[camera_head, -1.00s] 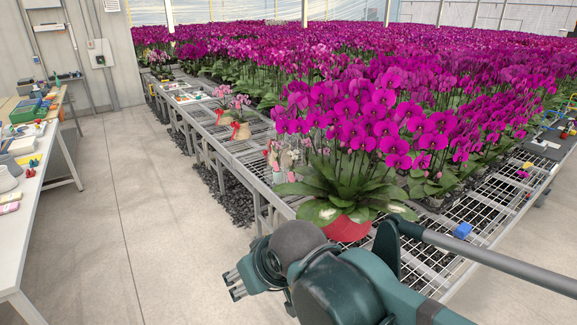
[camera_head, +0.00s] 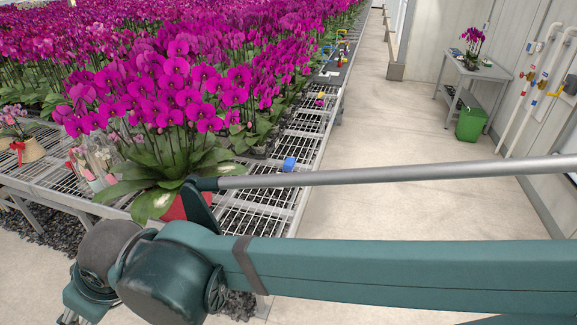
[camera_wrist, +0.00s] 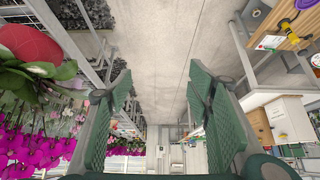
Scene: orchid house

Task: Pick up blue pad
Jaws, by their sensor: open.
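A small blue thing (camera_head: 290,164), perhaps the blue pad, sits on the wire-mesh bench (camera_head: 262,193) near its right edge in the head view. It is too small to tell its exact shape. My gripper (camera_wrist: 157,100) is open and empty in the wrist view, its two green fingers wide apart over the floor. In the head view only part of it shows at the bottom left corner, well to the left of the blue thing and nearer the camera. The blue thing does not show clearly in the wrist view.
A red pot (camera_head: 174,208) with a large purple orchid stands at the bench's near corner, close to my arm. Dense orchids fill the bench behind. The aisle (camera_head: 375,135) on the right is clear. A grey side table (camera_head: 478,68) and a green bin (camera_head: 470,124) stand farther back.

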